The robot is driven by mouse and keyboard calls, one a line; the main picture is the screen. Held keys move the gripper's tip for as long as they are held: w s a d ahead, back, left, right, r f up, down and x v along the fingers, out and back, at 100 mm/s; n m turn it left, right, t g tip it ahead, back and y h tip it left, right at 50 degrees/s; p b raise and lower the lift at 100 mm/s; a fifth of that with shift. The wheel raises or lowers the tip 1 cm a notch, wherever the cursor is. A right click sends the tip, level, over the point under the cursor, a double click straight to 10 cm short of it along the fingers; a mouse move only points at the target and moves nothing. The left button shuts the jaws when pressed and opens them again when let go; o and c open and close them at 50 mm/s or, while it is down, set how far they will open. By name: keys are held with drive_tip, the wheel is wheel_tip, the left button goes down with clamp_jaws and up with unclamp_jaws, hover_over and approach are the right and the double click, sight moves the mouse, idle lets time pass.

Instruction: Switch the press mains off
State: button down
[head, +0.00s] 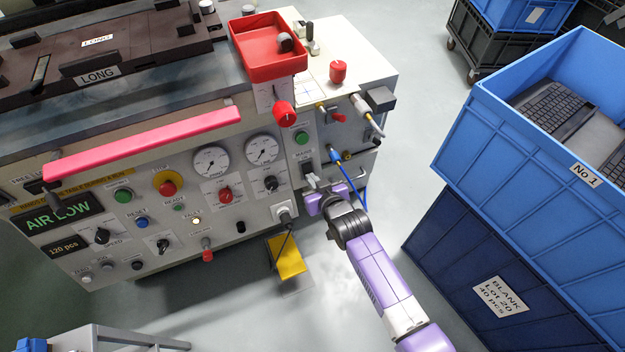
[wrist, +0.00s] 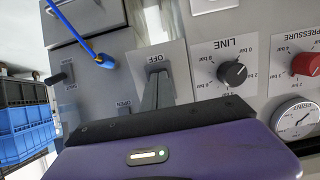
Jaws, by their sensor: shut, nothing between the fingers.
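The mains switch (head: 307,168) is a dark rocker on the right part of the press front, below a green button. In the wrist view, which is upside down, its grey plate (wrist: 176,56) carries the word OFF beside the dark switch. My gripper (head: 314,184) is at the switch from below in the head view. In the wrist view its narrow fingers (wrist: 155,78) are shut together, with their tips in front of the switch. They hide most of the rocker, so I cannot tell its position or whether they touch it.
The LINE knob (wrist: 234,73) and red PRESSURE knob (wrist: 306,64) are beside the switch. A blue hose (head: 345,172) hangs right of it. A yellow pedal (head: 287,258) stands below. Blue crates (head: 470,125) stand at right. The display (head: 57,216) reads AIR LOW.

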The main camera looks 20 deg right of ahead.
drive_tip(key=shift+w+f+t+b, duration=0.15)
drive_tip(key=shift+t+b, duration=0.15)
drive_tip(key=shift+b, duration=0.2)
drive_tip(key=shift+r+p, duration=0.75)
drive_tip(key=shift+r, duration=0.15)
drive_tip(key=shift+f, duration=0.1)
